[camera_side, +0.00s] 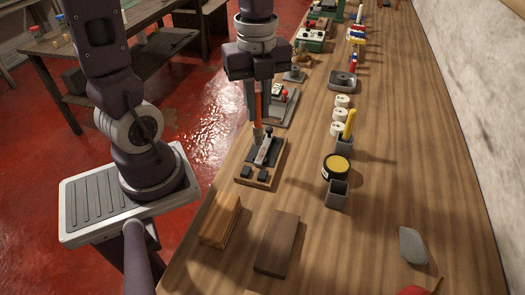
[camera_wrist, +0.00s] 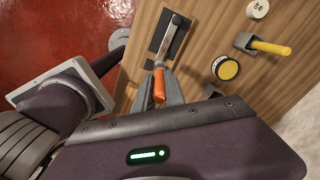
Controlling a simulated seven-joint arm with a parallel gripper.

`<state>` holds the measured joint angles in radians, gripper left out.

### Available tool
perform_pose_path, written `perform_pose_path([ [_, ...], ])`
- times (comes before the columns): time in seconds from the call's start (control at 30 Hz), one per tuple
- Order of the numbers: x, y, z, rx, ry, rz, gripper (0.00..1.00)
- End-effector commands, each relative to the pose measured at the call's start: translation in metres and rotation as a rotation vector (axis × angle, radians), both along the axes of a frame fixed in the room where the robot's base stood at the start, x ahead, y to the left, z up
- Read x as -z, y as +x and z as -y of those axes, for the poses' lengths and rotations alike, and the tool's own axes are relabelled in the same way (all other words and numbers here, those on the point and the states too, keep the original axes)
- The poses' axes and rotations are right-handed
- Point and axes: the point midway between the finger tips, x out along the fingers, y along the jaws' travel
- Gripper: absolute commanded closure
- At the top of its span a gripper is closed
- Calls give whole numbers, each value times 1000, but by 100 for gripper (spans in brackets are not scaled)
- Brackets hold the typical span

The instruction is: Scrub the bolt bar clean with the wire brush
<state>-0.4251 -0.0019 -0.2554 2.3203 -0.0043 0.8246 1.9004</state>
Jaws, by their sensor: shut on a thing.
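A wooden base (camera_side: 272,178) with a dark plate lies on the bench and bears a pale metal bar (camera_side: 264,150) with a black knob; the bar also shows in the wrist view (camera_wrist: 170,38). My gripper (camera_side: 257,112) points down just above the far end of this base, shut on an upright orange handle (camera_side: 258,105). In the wrist view, the orange handle (camera_wrist: 159,86) is close to the near end of the metal bar. I cannot tell whether they join. No brush bristles can be made out.
A yellow handle (camera_side: 350,124) stands in a grey holder. A yellow-topped tin (camera_side: 336,167) and an empty grey holder (camera_side: 337,195) are nearby. Wooden blocks (camera_side: 220,219) (camera_side: 277,243) lie nearer. Several fixtures stand farther along the bench. The right side is mostly clear.

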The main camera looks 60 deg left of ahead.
Motion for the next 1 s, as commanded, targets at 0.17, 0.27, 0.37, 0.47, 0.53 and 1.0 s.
perform_pose_path([
  [0.17, 0, 0, 0, 0, 0, 0, 100],
  [0.27, 4, 0, 0, 1, 1, 0, 100],
  [0.37, 14, -1, 0, 1, 3, -4, 100],
  [0.47, 25, -1, 1, 2, 4, -2, 100],
  [0.53, 32, -1, 1, 1, 6, -2, 100],
  [1.0, 48, -1, 1, 0, 11, 3, 100],
])
